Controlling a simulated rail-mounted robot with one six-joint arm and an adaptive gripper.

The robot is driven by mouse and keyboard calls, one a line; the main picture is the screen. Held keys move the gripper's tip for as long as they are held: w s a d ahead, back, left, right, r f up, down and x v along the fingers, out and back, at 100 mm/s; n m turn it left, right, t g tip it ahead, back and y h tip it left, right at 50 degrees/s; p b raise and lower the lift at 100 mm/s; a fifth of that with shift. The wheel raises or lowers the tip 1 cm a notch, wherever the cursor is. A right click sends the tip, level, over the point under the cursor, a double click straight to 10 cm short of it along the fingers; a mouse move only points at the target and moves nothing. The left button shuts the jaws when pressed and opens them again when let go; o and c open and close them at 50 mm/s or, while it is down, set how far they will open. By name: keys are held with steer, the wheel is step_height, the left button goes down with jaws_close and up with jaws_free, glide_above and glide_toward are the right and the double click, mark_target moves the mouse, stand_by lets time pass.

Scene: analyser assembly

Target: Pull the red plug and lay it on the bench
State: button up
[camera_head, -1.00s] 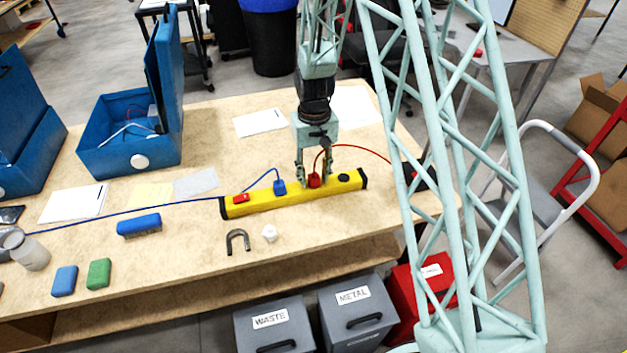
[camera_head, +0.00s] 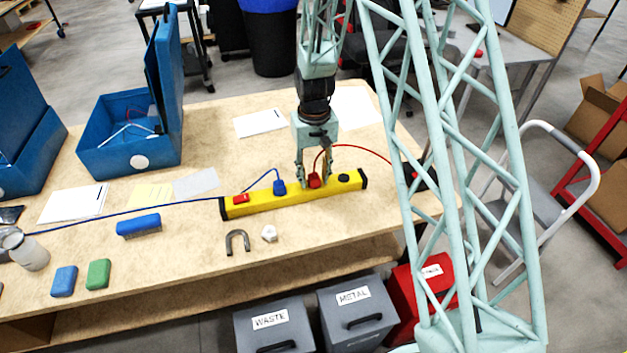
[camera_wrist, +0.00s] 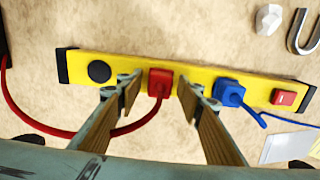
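The red plug (camera_head: 314,180) sits in the yellow power strip (camera_head: 290,196) on the bench, with its red cable arching up and away to the right. The plug also shows in the wrist view (camera_wrist: 160,82), in the strip. My gripper (camera_head: 314,183) is down at the strip, with one finger on each side of the red plug. In the wrist view my gripper (camera_wrist: 158,88) is open, with a visible gap between each finger and the plug. The bench (camera_head: 190,270) has a bare wooden top in front of the strip.
A blue plug (camera_head: 280,187) sits beside the red one, and a red switch (camera_head: 241,198) is at the strip's left end. A grey horseshoe magnet (camera_head: 237,241) and a white nut (camera_head: 269,233) lie in front. The front right of the bench is clear.

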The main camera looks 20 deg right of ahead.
mark_target(314, 176)
steer(key=shift+c, duration=0.7)
steer(key=c, duration=1)
steer(key=shift+r+p, duration=1.25)
steer(key=shift+r, duration=1.75)
